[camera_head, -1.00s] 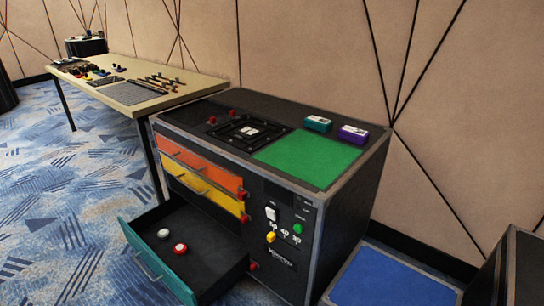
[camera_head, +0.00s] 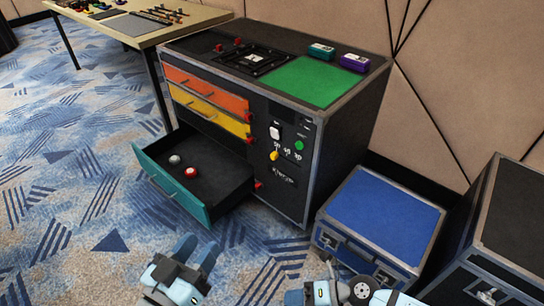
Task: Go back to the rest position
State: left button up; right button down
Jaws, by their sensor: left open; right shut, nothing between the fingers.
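My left gripper (camera_head: 197,250) is at the bottom of the head view, over the carpet in front of the cabinet. Its two fingers are apart with nothing between them. My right gripper (camera_head: 330,286) is at the bottom edge, right of the left one, partly cut off by the frame. It is shut and empty. Both grippers are apart from the furniture in the picture.
A black cabinet (camera_head: 341,132) has a teal drawer (camera_head: 172,191) pulled out, holding a white and a red round object. Orange and yellow drawers are closed. A blue-topped case (camera_head: 385,212) and a dark case stand right.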

jog(key=d+r+m+t+y, duration=0.25)
jog(key=r+m+t, duration=0.55)
jog(key=r+m, duration=0.5)
jog(key=s+d+r+m+t+h, duration=0.2)
jog(key=d+r+m+t+h, duration=0.25)
jog(key=d+m+h, duration=0.75)
jog(key=w+a+r+m+t+y, duration=0.35)
jog(key=a+r+m, duration=0.3)
jog(key=m, duration=0.25)
pick_arm(q)
jog(key=s+a+r+g+y+p, duration=0.4)
jog(key=r+p, duration=0.4)
jog(key=p, duration=2.7)
jog(key=a+g, duration=0.1)
jog(key=a, duration=0.1)
jog(key=shift+s+a+r, duration=0.15)
jog(key=shift+a+r, duration=0.15)
jog(key=shift+a, duration=0.05)
pick_arm(e)
jog(key=s+d+r+g+h, duration=0.4)
jog(key=s+d+r+g, duration=0.1)
jog(key=r, duration=0.3)
jog(key=shift+d+g, duration=0.5)
jog(key=shift+d, duration=0.2)
